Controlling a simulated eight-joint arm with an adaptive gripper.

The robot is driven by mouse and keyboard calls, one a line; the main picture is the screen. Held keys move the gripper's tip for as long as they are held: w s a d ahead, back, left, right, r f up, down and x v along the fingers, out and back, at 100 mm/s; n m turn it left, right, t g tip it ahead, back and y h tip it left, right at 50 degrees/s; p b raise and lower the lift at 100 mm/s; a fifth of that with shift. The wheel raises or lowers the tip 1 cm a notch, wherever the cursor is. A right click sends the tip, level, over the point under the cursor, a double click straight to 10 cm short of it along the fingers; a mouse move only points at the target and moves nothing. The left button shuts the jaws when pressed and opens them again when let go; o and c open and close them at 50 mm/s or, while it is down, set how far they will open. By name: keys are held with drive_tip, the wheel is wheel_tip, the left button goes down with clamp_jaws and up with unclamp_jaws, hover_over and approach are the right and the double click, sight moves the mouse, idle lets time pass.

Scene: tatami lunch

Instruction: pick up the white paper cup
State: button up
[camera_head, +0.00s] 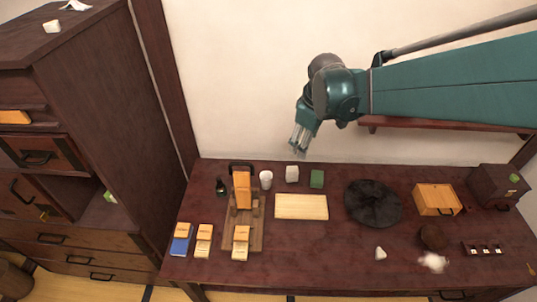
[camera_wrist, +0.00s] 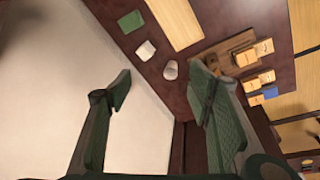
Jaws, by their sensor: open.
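The white paper cup (camera_head: 266,179) stands upright near the back edge of the dark wooden table, just right of an upright orange-tan block. In the wrist view the cup (camera_wrist: 170,70) shows beyond and between my fingertips, nearer the right one. My gripper (camera_head: 300,142) is open and empty, above and behind the table's back edge, up and to the right of the cup in the head view. Its two spread fingers also show in the wrist view (camera_wrist: 161,86). Nothing touches or hides the cup in the head view.
A white block (camera_head: 292,174) and a green block (camera_head: 317,179) stand right of the cup. A pale board (camera_head: 301,207) lies in front. A small dark bottle (camera_head: 221,187) stands left. A dark round cushion-like thing (camera_head: 373,203) lies right. The wall is close behind the table.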

drive_tip(key=w+a+f+n+g+b, duration=0.1)
drive_tip(key=w+a+f+n, duration=0.1)
drive_tip(key=w+a+f, duration=0.3)
drive_tip(key=w+a+f+n+g+b, duration=0.1)
drive_tip(key=w+a+f+n+b, duration=0.1)
drive_tip(key=f, duration=0.5)
drive_tip(key=n+g+b, duration=0.1)
drive_tip(key=n+b, duration=0.2)
drive_tip(key=n, duration=0.1)
hover_over(266, 175)
drive_tip(key=shift+h, duration=0.3)
drive_tip(key=f, duration=1.4)
drive_tip(key=shift+s+d, duration=0.1)
drive_tip(key=shift+d, duration=0.1)
drive_tip(key=shift+a+f, duration=0.15)
drive_tip(key=shift+f, duration=0.1)
drive_tip(key=shift+f, duration=1.3)
drive_tip(key=shift+f+b, duration=0.65)
drive_tip(key=shift+f, duration=1.95)
